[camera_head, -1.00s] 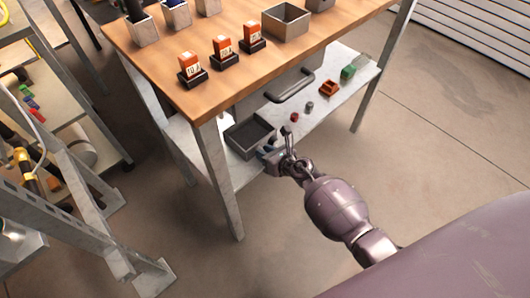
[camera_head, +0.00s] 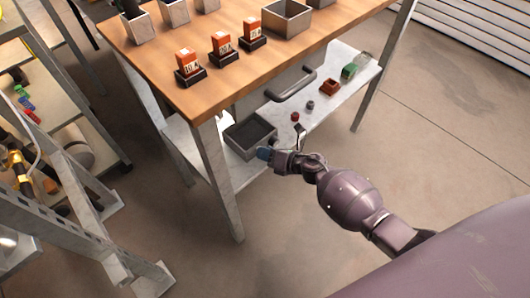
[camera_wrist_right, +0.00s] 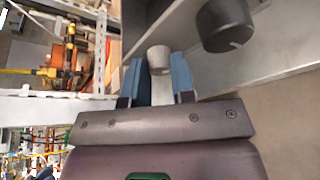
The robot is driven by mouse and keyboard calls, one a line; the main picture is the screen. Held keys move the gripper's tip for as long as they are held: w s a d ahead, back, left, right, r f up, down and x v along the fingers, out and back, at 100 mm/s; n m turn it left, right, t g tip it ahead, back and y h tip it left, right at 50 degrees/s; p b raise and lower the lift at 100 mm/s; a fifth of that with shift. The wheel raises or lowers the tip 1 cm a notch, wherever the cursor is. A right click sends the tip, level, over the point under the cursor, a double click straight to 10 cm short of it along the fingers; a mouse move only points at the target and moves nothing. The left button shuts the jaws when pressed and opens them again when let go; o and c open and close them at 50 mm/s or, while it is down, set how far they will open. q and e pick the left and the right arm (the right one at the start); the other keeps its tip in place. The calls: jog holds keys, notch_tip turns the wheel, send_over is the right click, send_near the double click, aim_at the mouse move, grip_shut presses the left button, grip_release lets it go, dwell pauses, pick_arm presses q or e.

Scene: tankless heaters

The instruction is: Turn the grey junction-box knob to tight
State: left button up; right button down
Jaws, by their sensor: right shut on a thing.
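A light grey cylindrical knob (camera_wrist_right: 158,58) stands between the blue fingertips of my right gripper (camera_wrist_right: 157,85) in the right wrist view. The gripper is shut on it. A dark grey round knob (camera_wrist_right: 226,25) with a white mark is just to the right, clear of the fingers. In the head view my right gripper (camera_head: 264,153) is beside the near corner of a dark grey open box (camera_head: 228,140) on the lower shelf; the held knob is hidden there. The junction box cannot be clearly made out. My left gripper is not in view.
The wooden tabletop (camera_head: 165,65) overhangs the lower shelf (camera_head: 240,174). A table leg (camera_head: 217,180) stands left of my gripper. Red (camera_head: 295,116) and grey (camera_head: 310,105) small pieces sit farther along the shelf. The floor in front is clear.

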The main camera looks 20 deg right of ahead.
jog(key=shift+s+d+f+m+y+b, duration=0.1)
jog(key=shift+f+m+y+b, duration=0.15)
jog(key=shift+m, duration=0.3)
jog(key=shift+f+m+y+b, duration=0.1)
jog(key=shift+m+y+b, duration=0.2)
jog(key=shift+m, duration=0.25)
jog(key=shift+m+y+b, duration=0.3)
jog(key=shift+m+y, duration=0.15)
jog(key=shift+m, duration=0.65)
jog(key=m+y+b, duration=0.1)
jog(key=m, duration=0.1)
jog(key=shift+m+t+b, duration=0.3)
jog(key=shift+m+t, duration=0.1)
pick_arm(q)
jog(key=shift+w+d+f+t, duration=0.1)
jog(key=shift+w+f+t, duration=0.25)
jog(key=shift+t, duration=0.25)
pick_arm(e)
jog(key=shift+m+y, duration=0.4)
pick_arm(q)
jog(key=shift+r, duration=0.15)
pick_arm(e)
jog(key=c, duration=0.9)
grip_release()
jog(key=shift+c, duration=0.2)
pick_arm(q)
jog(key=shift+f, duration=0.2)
